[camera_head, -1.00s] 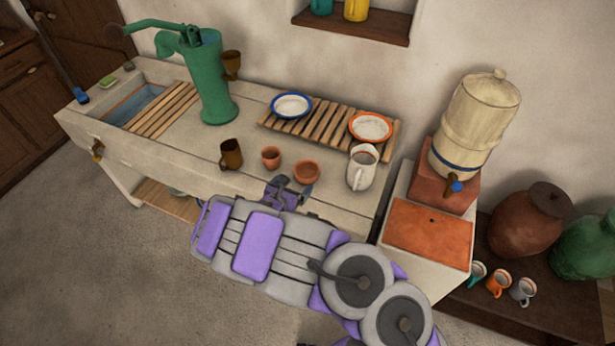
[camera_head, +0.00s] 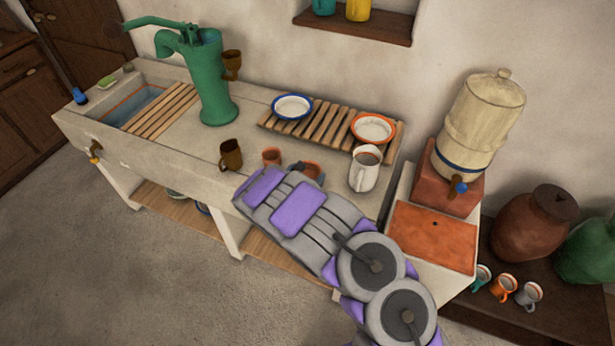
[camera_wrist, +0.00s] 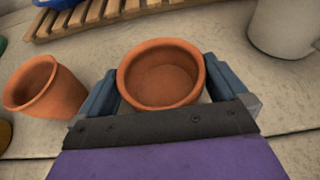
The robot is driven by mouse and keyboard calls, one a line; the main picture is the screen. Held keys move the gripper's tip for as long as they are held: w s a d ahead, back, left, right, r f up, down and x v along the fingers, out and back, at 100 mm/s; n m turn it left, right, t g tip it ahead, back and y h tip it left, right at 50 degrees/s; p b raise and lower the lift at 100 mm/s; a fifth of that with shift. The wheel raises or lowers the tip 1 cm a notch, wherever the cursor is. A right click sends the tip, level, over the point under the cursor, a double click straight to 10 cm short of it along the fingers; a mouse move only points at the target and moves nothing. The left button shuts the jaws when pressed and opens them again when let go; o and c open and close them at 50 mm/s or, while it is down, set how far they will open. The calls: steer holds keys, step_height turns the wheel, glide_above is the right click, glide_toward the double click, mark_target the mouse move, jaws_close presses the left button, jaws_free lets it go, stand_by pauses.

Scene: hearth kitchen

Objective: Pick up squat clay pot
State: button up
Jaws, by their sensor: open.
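The squat clay pot (camera_wrist: 162,75), wide and orange-brown, stands upright on the counter in the wrist view, its empty inside showing. My gripper (camera_wrist: 159,82) is open, with one blue finger on each side of the pot. I cannot tell whether either finger touches it. In the head view the squat pot (camera_head: 313,167) is partly hidden by my gripper (camera_head: 302,166).
A white pitcher (camera_head: 365,170) stands close on the right. A slatted rack (camera_head: 330,125) with a blue-rimmed plate (camera_head: 292,106) and an orange-rimmed one (camera_head: 373,128) lies behind. A brown mug (camera_head: 231,155) and a green pump (camera_head: 212,90) stand to the left.

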steer(key=c, duration=0.8)
steer(key=shift+r, duration=0.1)
